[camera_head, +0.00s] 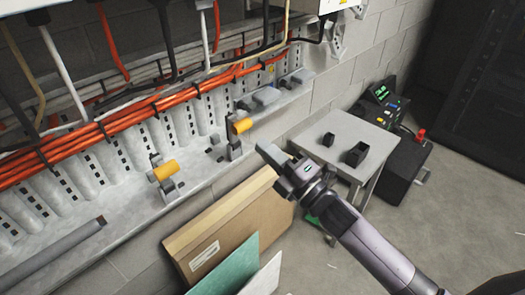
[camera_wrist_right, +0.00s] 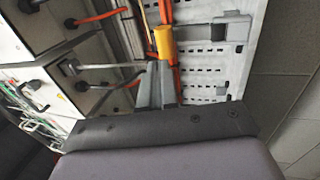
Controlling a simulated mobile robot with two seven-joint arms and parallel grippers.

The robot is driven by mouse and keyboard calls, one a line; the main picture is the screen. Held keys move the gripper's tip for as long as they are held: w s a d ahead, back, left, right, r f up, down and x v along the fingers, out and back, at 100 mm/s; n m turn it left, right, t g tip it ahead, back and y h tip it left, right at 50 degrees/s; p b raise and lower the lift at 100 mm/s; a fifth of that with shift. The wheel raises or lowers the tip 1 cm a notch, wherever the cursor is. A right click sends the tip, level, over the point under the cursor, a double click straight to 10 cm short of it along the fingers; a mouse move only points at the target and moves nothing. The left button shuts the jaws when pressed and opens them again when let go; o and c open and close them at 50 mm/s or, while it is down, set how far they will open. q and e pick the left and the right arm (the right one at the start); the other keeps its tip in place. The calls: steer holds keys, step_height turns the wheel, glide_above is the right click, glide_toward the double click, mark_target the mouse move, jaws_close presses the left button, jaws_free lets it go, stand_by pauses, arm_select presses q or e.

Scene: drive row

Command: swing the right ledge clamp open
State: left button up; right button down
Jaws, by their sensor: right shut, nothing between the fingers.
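The right ledge clamp (camera_head: 234,149) is a grey bracket with a yellow handle (camera_head: 242,126) on the ledge below the cable trunking. A second, left clamp (camera_head: 165,172) with a yellow handle is further left on the same ledge. My right gripper (camera_head: 265,151) is shut and empty, just right of and a little below the right clamp's handle. In the right wrist view, the shut fingers (camera_wrist_right: 157,72) point toward a yellow handle (camera_wrist_right: 163,42); I cannot tell whether they touch it. My left gripper is not in view.
A cardboard box (camera_head: 225,222) and green panel (camera_head: 230,268) lean below the ledge. A small grey table (camera_head: 375,135) with black holders stands at right, beside a black case (camera_head: 395,170). Orange cables (camera_head: 130,122) run above the ledge. Floor at lower right is clear.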

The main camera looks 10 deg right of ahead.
steer(key=b+v, duration=0.1)
steer(key=v, duration=0.8)
steer(key=shift+s+d+r, duration=0.2)
steer(key=shift+s+r, duration=0.05)
steer(key=s+d+f+m+g+h+p, duration=0.1)
steer(key=s+d+f+m+g+h, duration=0.1)
steer(key=s+f+m, duration=0.5)
steer(key=s+d+f+m+g+h+p, duration=0.1)
steer(key=s+f+m+g+h, duration=0.4)
steer(key=f+m, duration=1)
steer(key=s+h, duration=0.2)
steer(key=shift+s+d+m+h, duration=0.25)
steer(key=shift+d+m+h, duration=0.05)
steer(key=shift+d, duration=0.1)
